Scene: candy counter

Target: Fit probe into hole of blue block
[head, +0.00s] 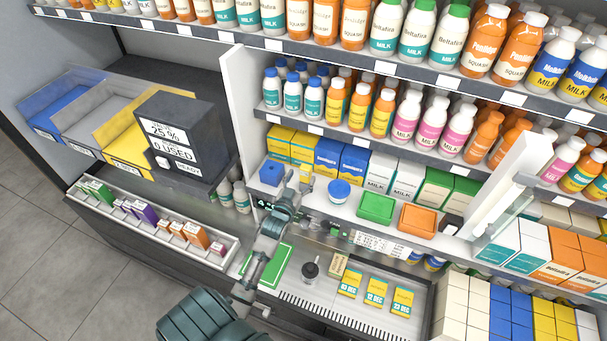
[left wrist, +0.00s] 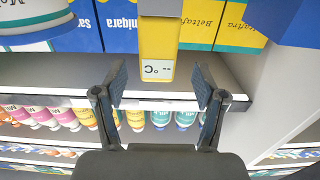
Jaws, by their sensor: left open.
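The probe, a yellow body with a grey strip and a "-- °C" display (left wrist: 157,68), stands between the spread fingers of my left gripper (left wrist: 158,80) in the left wrist view, with gaps on both sides. In the head view, the gripper (head: 297,183) is over the middle shelf and partly covers the probe (head: 306,178). The blue block (head: 271,172) sits on that shelf just left of the gripper; it also shows at the top right corner of the left wrist view (left wrist: 288,22). I cannot make out its hole. My right gripper is not in view.
A blue-lidded tub (head: 339,191), a green tray (head: 376,208) and an orange tray (head: 418,220) stand to the right on the shelf. Cartons line the back. A white upright panel (head: 238,110) bounds the left. Below are a green mat (head: 281,262) and several date-marked boxes.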

